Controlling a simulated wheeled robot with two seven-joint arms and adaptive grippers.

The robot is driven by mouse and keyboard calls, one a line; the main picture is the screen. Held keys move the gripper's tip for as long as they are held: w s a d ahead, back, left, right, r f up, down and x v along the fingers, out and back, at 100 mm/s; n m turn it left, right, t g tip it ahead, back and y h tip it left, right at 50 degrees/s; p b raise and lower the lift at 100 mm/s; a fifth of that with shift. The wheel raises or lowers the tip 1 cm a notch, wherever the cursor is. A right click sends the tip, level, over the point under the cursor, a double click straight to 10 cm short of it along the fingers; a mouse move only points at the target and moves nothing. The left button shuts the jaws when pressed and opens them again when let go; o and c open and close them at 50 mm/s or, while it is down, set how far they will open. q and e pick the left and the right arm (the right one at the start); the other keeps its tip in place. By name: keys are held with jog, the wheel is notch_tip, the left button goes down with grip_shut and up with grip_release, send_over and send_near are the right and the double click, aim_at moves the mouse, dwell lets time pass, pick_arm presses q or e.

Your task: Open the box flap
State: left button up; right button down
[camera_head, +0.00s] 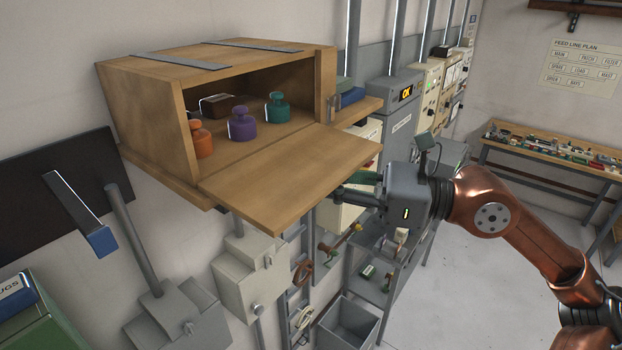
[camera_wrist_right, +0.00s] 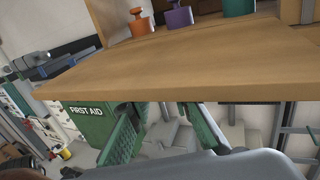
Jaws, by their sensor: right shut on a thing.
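The wooden box (camera_head: 175,120) is fixed to the wall at the upper left in the head view. Its flap (camera_head: 290,165) is swung down and out, nearly level, so the front stands open. The flap also fills much of the right wrist view (camera_wrist_right: 180,70). Inside are an orange bottle (camera_head: 203,143), a purple bottle (camera_head: 242,127) and a teal bottle (camera_head: 277,110). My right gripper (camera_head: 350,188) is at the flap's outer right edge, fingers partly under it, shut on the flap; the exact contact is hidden. My left gripper is out of view.
A dark brown block (camera_head: 222,103) lies at the back of the box. Grey wall boxes (camera_head: 250,275) and a grey bin (camera_head: 348,325) are below the flap. Racks (camera_head: 405,105) stand behind my right arm. A cluttered workbench (camera_head: 550,150) is at the right.

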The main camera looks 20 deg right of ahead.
aim_at(320, 162)
jog(key=p, duration=0.1)
jog(key=r+p, duration=0.1)
jog(key=shift+s+d+r+h+p, duration=0.15)
jog(key=shift+r+h+p, duration=0.1)
jog(key=shift+h+p, duration=0.15)
jog(key=shift+d+r, duration=0.1)
jog(key=shift+r, duration=0.7)
jog(key=c, duration=1.8)
grip_release()
jog(key=shift+s+g, duration=0.1)
jog(key=shift+g, duration=0.2)
jog(key=shift+o, duration=0.3)
jog(key=shift+f, duration=0.1)
jog(key=shift+s+d, duration=0.15)
jog(key=shift+d, duration=0.2)
jog(key=v, duration=1.1)
